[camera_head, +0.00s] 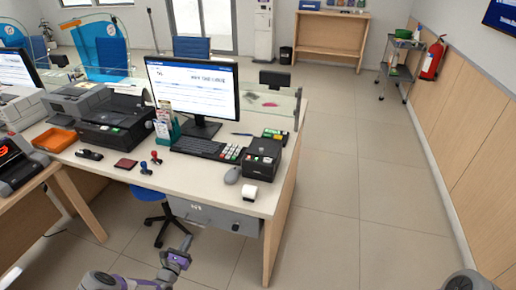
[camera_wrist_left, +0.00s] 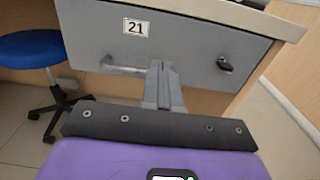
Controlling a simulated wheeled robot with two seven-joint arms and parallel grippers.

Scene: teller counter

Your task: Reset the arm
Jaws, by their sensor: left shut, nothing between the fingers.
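My left gripper (camera_head: 180,252) is low in front of the teller counter (camera_head: 208,182), below the desktop edge. In the left wrist view its fingers (camera_wrist_left: 162,85) are shut together and hold nothing. They point at a grey drawer (camera_wrist_left: 190,50) marked 21, with a handle (camera_wrist_left: 122,69) and a key lock (camera_wrist_left: 224,63). From this view I cannot tell whether the fingers touch the drawer front. In the head view the drawer (camera_head: 212,214) looks closed. Of my right arm only a rounded part shows at the bottom right; its gripper is out of view.
A blue stool (camera_head: 148,193) stands under the counter, left of the drawer. A monitor (camera_head: 193,90), keyboard (camera_head: 198,147), mouse (camera_head: 232,175), card terminal (camera_head: 262,157) and stamps (camera_head: 146,168) are on the desktop. The floor (camera_head: 350,220) right of the counter is clear.

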